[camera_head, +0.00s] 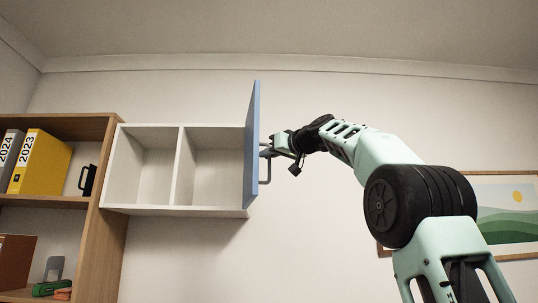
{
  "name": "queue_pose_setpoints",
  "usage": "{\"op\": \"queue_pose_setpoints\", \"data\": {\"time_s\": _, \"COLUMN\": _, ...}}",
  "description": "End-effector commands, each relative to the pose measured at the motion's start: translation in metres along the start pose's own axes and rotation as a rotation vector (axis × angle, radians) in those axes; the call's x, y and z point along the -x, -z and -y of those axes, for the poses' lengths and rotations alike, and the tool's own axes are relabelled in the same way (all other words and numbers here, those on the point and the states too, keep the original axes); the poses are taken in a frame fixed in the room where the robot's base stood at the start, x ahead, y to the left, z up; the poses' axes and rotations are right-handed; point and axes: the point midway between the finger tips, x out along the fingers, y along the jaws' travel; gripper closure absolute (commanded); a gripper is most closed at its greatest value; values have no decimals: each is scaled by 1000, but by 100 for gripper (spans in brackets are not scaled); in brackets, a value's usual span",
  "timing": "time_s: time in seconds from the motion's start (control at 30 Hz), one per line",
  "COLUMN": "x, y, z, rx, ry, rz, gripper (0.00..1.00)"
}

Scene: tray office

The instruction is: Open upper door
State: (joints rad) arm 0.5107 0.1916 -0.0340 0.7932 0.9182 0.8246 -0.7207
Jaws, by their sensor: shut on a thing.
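The upper door (252,145) is a blue panel hinged at the right side of a white wall cabinet (150,211). It stands swung out, seen nearly edge-on, and both cabinet compartments show open and empty. A grey bar handle (266,180) is on the door's right-hand face. My gripper (270,150) is at the upper part of this handle, shut on it. The fingertips are small and partly hidden, so their exact hold is hard to see. My arm reaches in from the lower right.
A wooden shelf (111,190) stands left of the cabinet, with a yellow binder (42,163), a grey binder (11,155) and a black object (87,180). A framed landscape picture (507,215) hangs behind my arm at right. The wall below the cabinet is clear.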

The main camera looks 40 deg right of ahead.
Motion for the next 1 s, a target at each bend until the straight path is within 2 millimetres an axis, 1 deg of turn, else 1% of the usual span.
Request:
{"op": "queue_pose_setpoints", "data": {"time_s": 0.13, "x": 0, "y": 1, "z": -1, "rx": -2, "ry": -2, "rz": -2, "gripper": 100}}
{"op": "queue_pose_setpoints", "data": {"time_s": 0.17, "x": 0, "y": 1, "z": -1, "rx": -2, "ry": -2, "rz": -2, "gripper": 83}}
{"op": "queue_pose_setpoints", "data": {"time_s": 0.43, "x": 0, "y": 0, "z": 0, "rx": -1, "ry": -1, "rz": -1, "gripper": 83}}
{"op": "queue_pose_setpoints", "data": {"time_s": 0.57, "x": 7, "y": -1, "z": 0, "rx": -1, "ry": -2, "rz": -1, "gripper": 83}}
{"op": "queue_pose_setpoints", "data": {"time_s": 0.67, "x": 21, "y": -2, "z": -1, "rx": 0, "ry": -4, "rz": -3, "gripper": 83}}
{"op": "queue_pose_setpoints", "data": {"time_s": 0.77, "x": 42, "y": -4, "z": -1, "rx": 1, "ry": -6, "rz": -3, "gripper": 83}}
{"op": "queue_pose_setpoints", "data": {"time_s": 1.0, "x": 100, "y": -3, "z": -1, "rx": 1, "ry": -7, "rz": -3, "gripper": 83}}
